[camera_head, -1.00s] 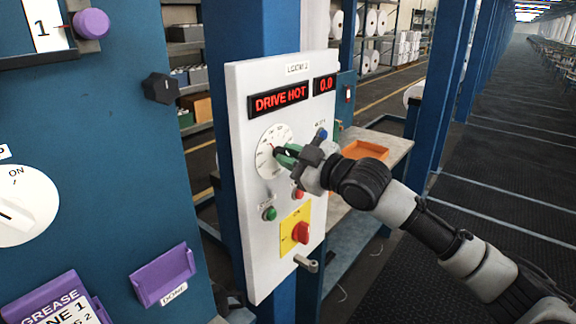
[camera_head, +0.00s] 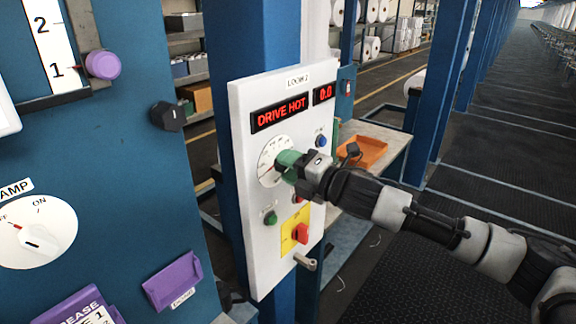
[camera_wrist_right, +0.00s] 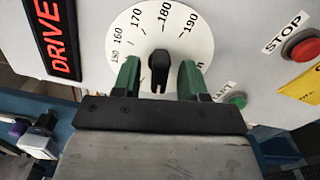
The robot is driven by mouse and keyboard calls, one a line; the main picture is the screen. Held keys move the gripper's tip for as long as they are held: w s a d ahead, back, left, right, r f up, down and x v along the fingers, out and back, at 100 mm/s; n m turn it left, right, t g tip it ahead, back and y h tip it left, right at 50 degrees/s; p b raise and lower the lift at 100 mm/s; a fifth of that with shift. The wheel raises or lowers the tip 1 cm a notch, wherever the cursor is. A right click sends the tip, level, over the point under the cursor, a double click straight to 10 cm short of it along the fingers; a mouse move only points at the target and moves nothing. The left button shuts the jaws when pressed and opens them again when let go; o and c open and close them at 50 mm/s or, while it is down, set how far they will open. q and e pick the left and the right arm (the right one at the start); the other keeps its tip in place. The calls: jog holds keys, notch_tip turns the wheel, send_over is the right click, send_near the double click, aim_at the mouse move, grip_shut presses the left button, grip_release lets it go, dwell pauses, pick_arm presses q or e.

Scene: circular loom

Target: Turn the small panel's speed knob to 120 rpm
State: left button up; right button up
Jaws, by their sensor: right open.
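The small white panel (camera_head: 243,223) stands upright, labelled LOOM 2, with red displays reading DRIVE HOT (camera_head: 281,113) and 0.0 (camera_head: 323,94). Its round white speed dial (camera_head: 266,160) is partly hidden by my right gripper (camera_head: 281,165) in the head view. In the right wrist view the dark speed knob (camera_wrist_right: 159,70) sits between the two green fingers of my right gripper (camera_wrist_right: 158,78), with a gap on each side. The dial numbers from 150 to 190 show there; 120 is not visible. My left gripper is out of view.
The panel also has a green start button (camera_head: 270,218), a red stop button (camera_wrist_right: 301,48), a blue button (camera_head: 321,141) and a red switch (camera_head: 302,233) on yellow. An orange tray (camera_head: 366,151) lies on a bench behind. A blue cabinet (camera_head: 110,170) stands at left.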

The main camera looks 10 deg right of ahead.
jog(key=v, duration=0.7)
dwell(0.3)
